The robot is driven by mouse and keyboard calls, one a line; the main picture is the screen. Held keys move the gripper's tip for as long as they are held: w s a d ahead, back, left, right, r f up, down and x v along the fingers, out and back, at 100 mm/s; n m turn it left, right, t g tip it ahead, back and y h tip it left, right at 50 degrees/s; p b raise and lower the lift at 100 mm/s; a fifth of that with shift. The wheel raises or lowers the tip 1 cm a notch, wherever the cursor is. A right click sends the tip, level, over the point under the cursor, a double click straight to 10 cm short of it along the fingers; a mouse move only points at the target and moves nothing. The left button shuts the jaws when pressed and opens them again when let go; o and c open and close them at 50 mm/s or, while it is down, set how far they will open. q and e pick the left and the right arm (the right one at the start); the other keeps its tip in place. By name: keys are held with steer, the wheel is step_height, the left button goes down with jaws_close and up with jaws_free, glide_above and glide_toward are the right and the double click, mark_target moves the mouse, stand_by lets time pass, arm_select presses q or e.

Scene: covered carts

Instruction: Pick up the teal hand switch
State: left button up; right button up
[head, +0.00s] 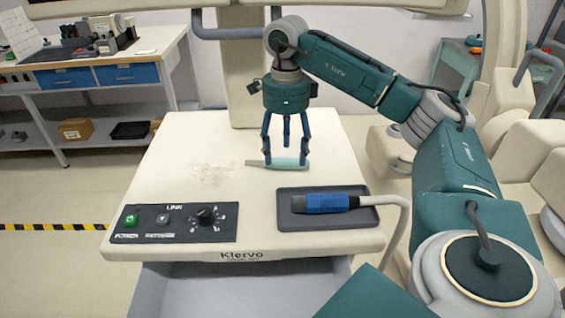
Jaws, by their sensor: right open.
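The pale teal hand switch (285,163) is a slim bar lying on the cream top of the cart, behind the dark tray. My right gripper (285,160) points straight down over it with its fingers spread. The fingertips are at the height of the switch or just above it; I cannot tell whether they touch it. The fingers partly cover the switch. My left gripper is not in view.
The dark tray (341,220) on the cart top (165,165) holds a blue handpiece (322,203) with a pale cable. A black control panel (174,223) sits at front left. A workbench (140,40) stands at the back left.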

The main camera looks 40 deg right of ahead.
mark_target(285, 161)
steer(key=shift+f, duration=1.55)
steer(key=shift+a, duration=0.1)
steer(key=shift+c, duration=0.5)
steer(key=c, duration=1.2)
steer(key=shift+r, duration=0.1)
